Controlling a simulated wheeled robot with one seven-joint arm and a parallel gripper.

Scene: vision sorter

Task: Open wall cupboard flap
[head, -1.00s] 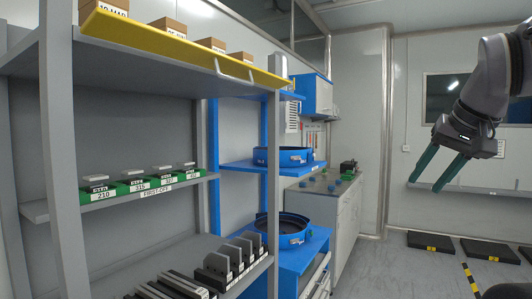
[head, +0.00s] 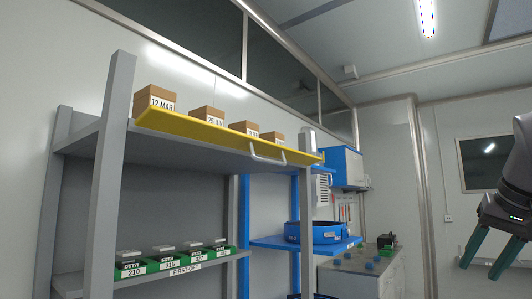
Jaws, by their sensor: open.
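My gripper (head: 479,270) is at the lower right with two green fingers spread apart. It is empty and points down, well to the right of the cupboard and the rack in the picture, touching nothing.
Several labelled cardboard boxes (head: 207,115) stand behind the yellow panel. Green bins (head: 135,269) line the grey rack's lower shelf. A blue round bowl (head: 316,232) sits on a blue shelf beside a pale cabinet (head: 352,284). Open space lies between cabinet and gripper.

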